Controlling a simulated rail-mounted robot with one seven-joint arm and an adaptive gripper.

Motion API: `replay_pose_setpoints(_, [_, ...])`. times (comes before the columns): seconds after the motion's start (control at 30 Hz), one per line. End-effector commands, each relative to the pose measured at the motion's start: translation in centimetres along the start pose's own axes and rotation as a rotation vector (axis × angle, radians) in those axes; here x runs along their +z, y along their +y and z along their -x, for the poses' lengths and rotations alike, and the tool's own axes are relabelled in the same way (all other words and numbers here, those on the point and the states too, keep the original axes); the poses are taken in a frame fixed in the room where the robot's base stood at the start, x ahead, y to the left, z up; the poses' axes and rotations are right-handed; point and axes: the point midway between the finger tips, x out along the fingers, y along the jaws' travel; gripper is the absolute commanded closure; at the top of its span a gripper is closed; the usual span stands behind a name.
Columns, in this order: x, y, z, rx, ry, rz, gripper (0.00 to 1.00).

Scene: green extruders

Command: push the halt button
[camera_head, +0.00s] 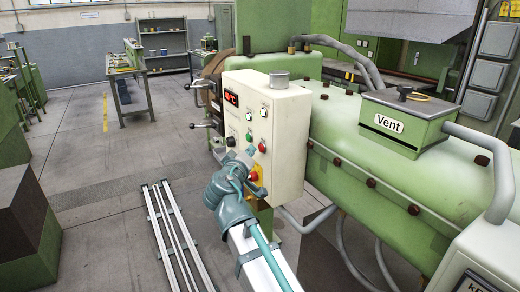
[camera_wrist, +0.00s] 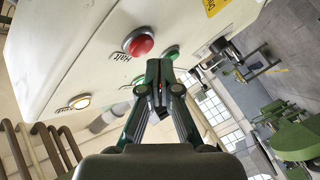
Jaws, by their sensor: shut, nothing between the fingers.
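The halt button (camera_wrist: 140,43) is a round red button in a metal ring on a cream panel in the wrist view, with the word "Halt" beside it. My gripper (camera_wrist: 160,78) is shut and empty; its fingertips appear just below and to the right of the button, apart from it in the picture. I cannot judge the depth gap to the panel. In the head view a small red button (camera_head: 262,147) sits on the cream control box (camera_head: 290,135), its label too small to read. My gripper (camera_head: 250,152) is in front of the box, just left of and below that button.
A yellow-based red knob (camera_head: 255,175) is lower on the box. A pale lit button (camera_wrist: 80,102) is at the panel's left. Green machinery (camera_head: 350,150) stands to the right.

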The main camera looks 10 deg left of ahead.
Motion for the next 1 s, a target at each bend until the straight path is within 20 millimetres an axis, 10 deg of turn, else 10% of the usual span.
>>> replay_pose_setpoints(1.0, [0.48,0.48,-0.66,0.0,0.0,0.0,1.0])
